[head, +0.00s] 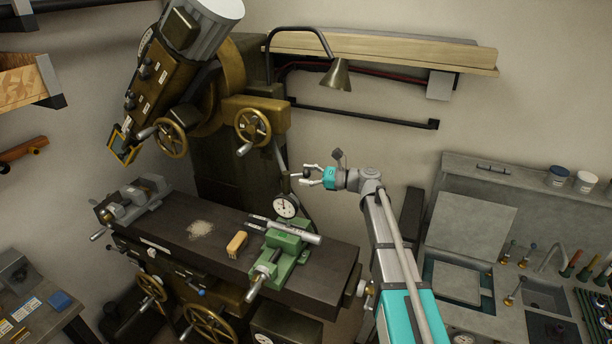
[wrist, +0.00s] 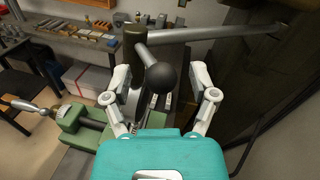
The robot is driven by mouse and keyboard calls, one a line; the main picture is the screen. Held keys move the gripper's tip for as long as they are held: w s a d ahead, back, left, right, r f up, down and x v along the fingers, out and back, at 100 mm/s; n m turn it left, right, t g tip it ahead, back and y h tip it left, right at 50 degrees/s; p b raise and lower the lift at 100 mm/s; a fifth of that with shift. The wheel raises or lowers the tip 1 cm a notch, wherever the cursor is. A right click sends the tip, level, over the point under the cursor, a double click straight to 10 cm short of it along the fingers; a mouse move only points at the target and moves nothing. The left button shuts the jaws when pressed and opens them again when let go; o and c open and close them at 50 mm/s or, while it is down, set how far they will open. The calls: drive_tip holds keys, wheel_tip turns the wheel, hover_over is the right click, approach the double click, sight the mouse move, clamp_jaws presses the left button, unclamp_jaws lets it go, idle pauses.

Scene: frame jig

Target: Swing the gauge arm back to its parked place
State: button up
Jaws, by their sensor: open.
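The gauge arm (wrist: 215,34) is a grey rod that runs from the dark machine column at the upper right to an olive post (wrist: 133,55) in the wrist view. A black ball knob (wrist: 161,77) stands out from the post end toward me. My gripper (wrist: 162,90) is open, with one finger on each side of the knob; I cannot tell if either finger touches it. In the head view my gripper (head: 305,175) is above and right of the white dial gauge (head: 285,206), which hangs over the green vise (head: 285,243).
The dark machine table (head: 200,250) holds a wooden-backed brush (head: 237,243), a pile of chips (head: 200,228) and a grey fixture (head: 133,199). A lamp (head: 337,75) hangs behind. A grey sink bench (head: 480,210) stands at right. The wall behind my gripper is bare.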

clamp_jaws()
idle(0.3)
drive_tip(key=shift+w+d, duration=0.15)
drive_tip(key=shift+d, duration=0.1)
